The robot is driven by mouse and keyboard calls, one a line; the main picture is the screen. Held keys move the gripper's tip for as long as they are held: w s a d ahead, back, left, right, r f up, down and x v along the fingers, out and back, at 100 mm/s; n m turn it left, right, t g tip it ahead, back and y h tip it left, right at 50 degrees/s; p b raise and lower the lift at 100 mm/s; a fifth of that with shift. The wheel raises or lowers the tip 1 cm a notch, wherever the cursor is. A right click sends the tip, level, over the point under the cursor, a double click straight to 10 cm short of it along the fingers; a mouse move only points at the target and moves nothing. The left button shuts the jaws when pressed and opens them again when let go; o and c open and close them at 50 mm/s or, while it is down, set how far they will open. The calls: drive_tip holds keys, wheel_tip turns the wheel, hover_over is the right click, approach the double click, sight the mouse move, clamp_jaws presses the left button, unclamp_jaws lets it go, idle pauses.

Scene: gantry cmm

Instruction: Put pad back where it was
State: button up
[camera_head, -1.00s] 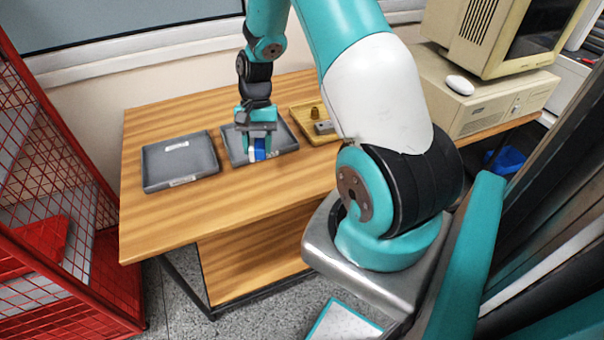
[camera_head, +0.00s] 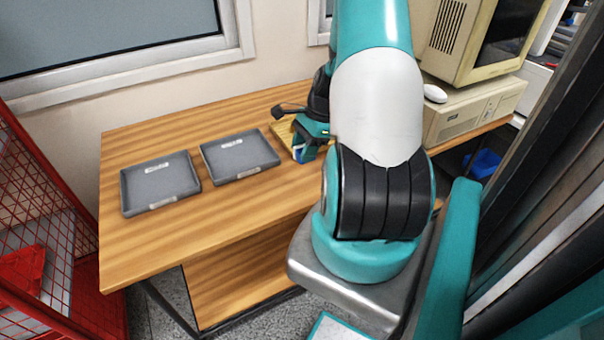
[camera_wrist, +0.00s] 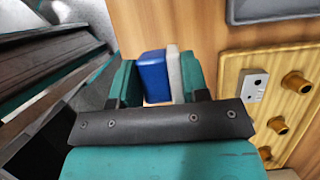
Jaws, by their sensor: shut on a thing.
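My gripper (camera_head: 304,151) is shut on the pad (camera_wrist: 153,76), a blue block with a pale grey-white layer along one side. In the wrist view the pad sits between the two teal fingers. In the head view the pad's blue part (camera_head: 299,154) shows just below the fingers, beside a wooden fixture board (camera_head: 282,130). My arm hides most of that board. In the wrist view the board (camera_wrist: 238,100) lies to the right of the gripper, with brass pegs (camera_wrist: 296,82) and a small grey metal block (camera_wrist: 253,85) on it.
Two grey trays, a left one (camera_head: 128,205) and a middle one (camera_head: 208,163), lie on the wooden table (camera_head: 225,205) and look empty apart from labels. An old beige computer (camera_head: 470,115) with a mouse (camera_head: 435,93) stands at the right. A red mesh cage (camera_head: 40,220) is at the left.

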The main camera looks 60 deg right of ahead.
wheel_tip(320, 180, down, 8)
drive_tip(key=shift+f, duration=0.2)
drive_tip(key=shift+f, duration=0.1)
drive_tip(key=o, duration=1)
drive_tip(key=v, duration=1.2)
drive_tip(key=shift+w+a+r, duration=0.1)
drive_tip(key=shift+a+r, duration=0.05)
drive_tip(key=shift+r, duration=0.1)
